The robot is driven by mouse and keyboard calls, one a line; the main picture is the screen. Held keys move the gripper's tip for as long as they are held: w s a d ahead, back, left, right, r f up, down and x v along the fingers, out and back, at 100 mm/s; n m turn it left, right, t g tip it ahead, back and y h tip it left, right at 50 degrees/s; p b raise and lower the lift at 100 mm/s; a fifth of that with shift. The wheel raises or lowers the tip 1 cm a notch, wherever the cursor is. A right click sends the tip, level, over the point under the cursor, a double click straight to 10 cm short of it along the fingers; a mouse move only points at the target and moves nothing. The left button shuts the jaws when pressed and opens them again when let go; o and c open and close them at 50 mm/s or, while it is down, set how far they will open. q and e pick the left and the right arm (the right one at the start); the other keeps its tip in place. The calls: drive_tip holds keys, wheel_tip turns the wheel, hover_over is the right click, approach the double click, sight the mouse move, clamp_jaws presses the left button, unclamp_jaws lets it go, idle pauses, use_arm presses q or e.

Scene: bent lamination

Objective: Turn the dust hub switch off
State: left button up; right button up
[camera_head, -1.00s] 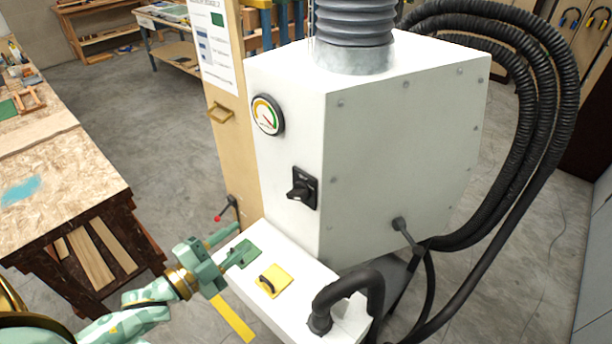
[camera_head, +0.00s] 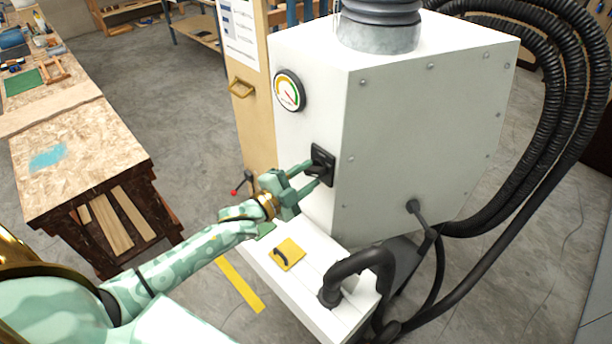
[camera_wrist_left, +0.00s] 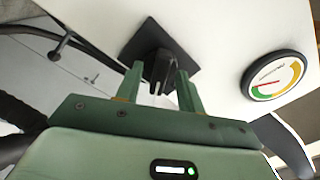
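The dust hub (camera_head: 430,140) is a white metal cabinet. Its black rotary switch (camera_head: 325,155) is on the narrow left face, below a round gauge. My left gripper (camera_head: 315,174) is at the switch, pointing at it, with its two green fingers apart. In the left wrist view the square switch plate (camera_wrist_left: 150,34) is tilted, and the black knob (camera_wrist_left: 160,68) lies between the fingertips of the gripper (camera_wrist_left: 159,72). A gap shows beside the knob, so the fingers do not look closed on it. My right gripper is in neither current view.
The gauge (camera_head: 289,91) sits above the switch. A white ledge (camera_head: 315,262) below carries a yellow plate with a black handle (camera_head: 286,254) and a black hose (camera_head: 360,262). A workbench (camera_head: 80,150) stands at left, with open floor between.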

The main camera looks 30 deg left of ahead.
use_arm(q)
clamp_jaws()
